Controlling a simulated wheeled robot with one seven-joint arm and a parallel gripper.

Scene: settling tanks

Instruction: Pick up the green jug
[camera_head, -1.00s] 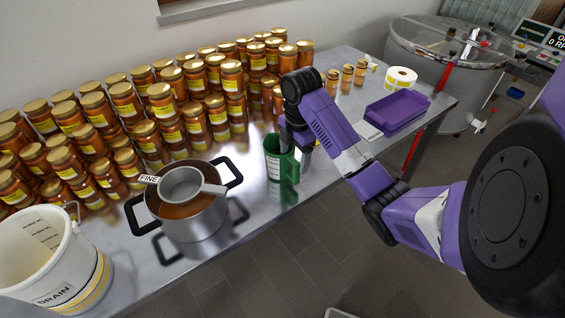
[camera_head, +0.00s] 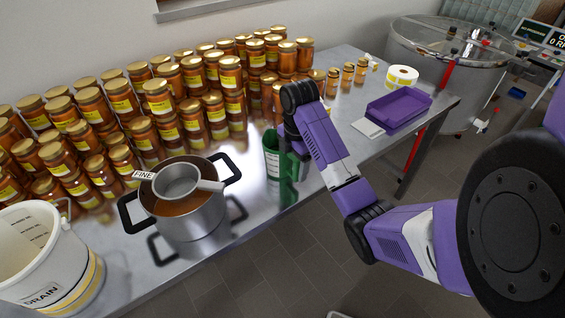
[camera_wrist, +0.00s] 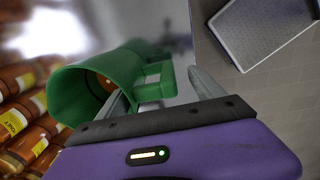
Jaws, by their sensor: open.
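The green jug (camera_head: 273,160) stands upright on the metal table near its front edge, right of the pot. My gripper (camera_head: 292,150) is at the jug's right side, pointing down, with its fingertips partly hidden by the arm and jug. In the wrist view the green jug (camera_wrist: 68,100) shows its open mouth and its handle (camera_wrist: 155,82). My gripper (camera_wrist: 160,88) is open, one finger at the jug's rim and the other beyond the handle. The handle lies between them. I cannot tell whether either finger touches the jug.
A pot (camera_head: 190,215) with a strainer (camera_head: 178,182) stands left of the jug. A white bucket (camera_head: 45,255) is at far left. Many honey jars (camera_head: 160,97) fill the back.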

